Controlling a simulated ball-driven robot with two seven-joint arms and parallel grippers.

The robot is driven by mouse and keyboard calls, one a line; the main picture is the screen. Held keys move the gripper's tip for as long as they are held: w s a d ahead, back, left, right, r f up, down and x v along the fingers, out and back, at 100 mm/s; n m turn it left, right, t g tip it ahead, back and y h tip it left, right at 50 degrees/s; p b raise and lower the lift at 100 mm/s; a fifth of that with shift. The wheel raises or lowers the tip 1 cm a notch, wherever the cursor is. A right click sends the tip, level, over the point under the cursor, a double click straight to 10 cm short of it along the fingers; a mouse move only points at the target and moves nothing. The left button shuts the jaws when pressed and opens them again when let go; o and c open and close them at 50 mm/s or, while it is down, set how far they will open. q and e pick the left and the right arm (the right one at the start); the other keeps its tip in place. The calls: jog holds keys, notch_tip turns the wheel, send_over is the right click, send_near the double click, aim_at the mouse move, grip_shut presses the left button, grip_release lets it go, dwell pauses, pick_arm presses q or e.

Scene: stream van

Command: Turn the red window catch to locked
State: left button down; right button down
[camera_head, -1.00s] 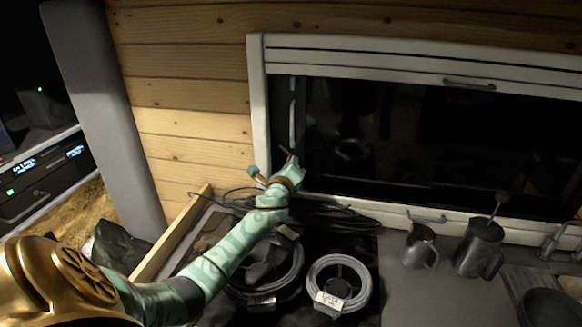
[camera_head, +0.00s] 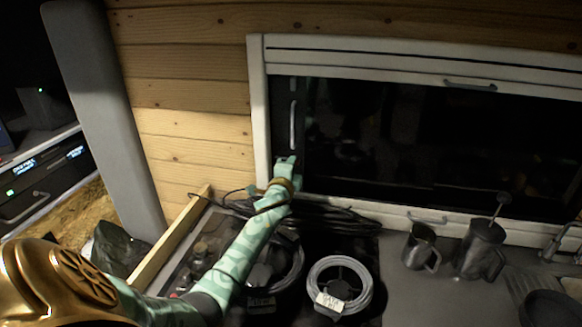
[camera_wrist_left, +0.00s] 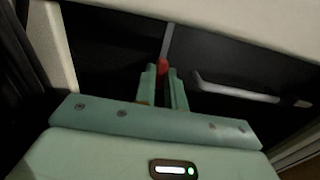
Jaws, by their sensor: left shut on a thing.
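The red window catch (camera_wrist_left: 163,67) shows in the left wrist view as a small red piece between the fingertips of my left gripper (camera_wrist_left: 162,76). My left gripper is shut on it. In the head view my left gripper (camera_head: 286,163) is at the lower left corner of the dark window (camera_head: 400,135), and the catch is hidden behind it. A thin grey strip runs away from the catch in the wrist view. How far the catch is turned cannot be told. My right gripper is in neither view.
A pale vertical handle (camera_head: 292,125) is on the window's left side. Below the window are black cables (camera_head: 340,215), a coiled cable (camera_head: 325,302), a metal jug (camera_head: 420,248) and a plunger pot (camera_head: 482,250). A wooden edge (camera_head: 170,240) borders the counter's left.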

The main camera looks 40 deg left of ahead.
pick_arm(q)
jog(key=shift+f, duration=0.15)
dwell(0.4)
jog(key=c, duration=1.5)
grip_release()
jog(key=shift+o, duration=0.2)
jog(key=shift+s+d, duration=0.1)
jog(key=shift+s+d, duration=0.2)
jog(key=shift+s, duration=0.15)
jog(key=p+v, duration=0.2)
jog(key=v, duration=1.3)
jog(key=shift+s, duration=0.2)
